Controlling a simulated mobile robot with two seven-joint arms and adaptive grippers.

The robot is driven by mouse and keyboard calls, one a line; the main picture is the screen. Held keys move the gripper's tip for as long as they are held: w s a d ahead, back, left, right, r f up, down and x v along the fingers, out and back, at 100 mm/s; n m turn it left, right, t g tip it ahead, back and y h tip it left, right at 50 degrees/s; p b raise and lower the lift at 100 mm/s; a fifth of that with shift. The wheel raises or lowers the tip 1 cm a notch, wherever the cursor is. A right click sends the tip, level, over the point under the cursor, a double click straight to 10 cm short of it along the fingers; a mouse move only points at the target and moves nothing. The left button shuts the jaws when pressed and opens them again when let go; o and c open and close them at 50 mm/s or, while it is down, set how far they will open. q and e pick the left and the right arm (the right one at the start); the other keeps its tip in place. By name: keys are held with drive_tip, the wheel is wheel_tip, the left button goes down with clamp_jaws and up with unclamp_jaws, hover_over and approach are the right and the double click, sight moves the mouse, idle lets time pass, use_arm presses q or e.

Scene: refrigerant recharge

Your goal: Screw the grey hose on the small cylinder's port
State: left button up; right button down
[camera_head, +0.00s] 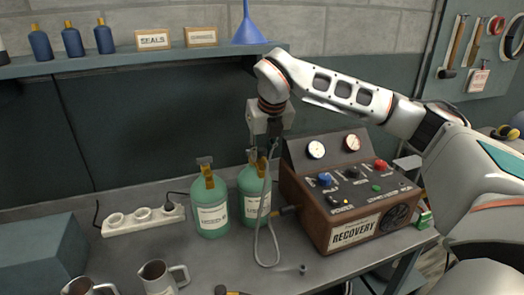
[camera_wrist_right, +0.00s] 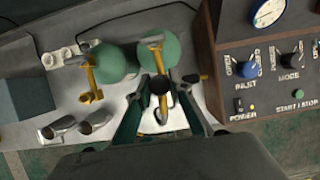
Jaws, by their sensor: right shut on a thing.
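Two green cylinders stand side by side on the bench, the left one (camera_head: 211,217) and the right one (camera_head: 249,200), with yellow valves on top. They look alike in size. The grey hose (camera_head: 257,245) hangs in a loop from my right gripper and runs to the left side of the brown recovery machine (camera_head: 335,228). My right gripper (camera_head: 264,146) is shut on the hose's end, above the right cylinder's valve. The right wrist view shows a dark round end (camera_wrist_right: 159,86) between the fingers, near a yellow valve part. Whether it touches the port is hidden. My left gripper is out of view.
A white power strip (camera_head: 143,219) lies left of the cylinders. Metal jugs (camera_head: 158,277) stand at the front, and a blue-grey box (camera_head: 38,253) at the left. A shelf (camera_head: 150,60) with bottles, signs and a blue funnel (camera_head: 248,27) runs along the wall above.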

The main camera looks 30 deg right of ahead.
drive_tip(key=shift+s+a+f+m, duration=0.1)
drive_tip(key=shift+a+m, duration=0.05)
drive_tip(key=shift+m, duration=0.45)
drive_tip(key=c, duration=1.7)
unclamp_jaws()
drive_tip(key=shift+f, duration=0.1)
drive_tip(key=shift+r, duration=0.35)
drive_tip(key=v, duration=1.1)
drive_tip(key=shift+a+r, duration=0.2)
drive_tip(key=shift+r, duration=0.05)
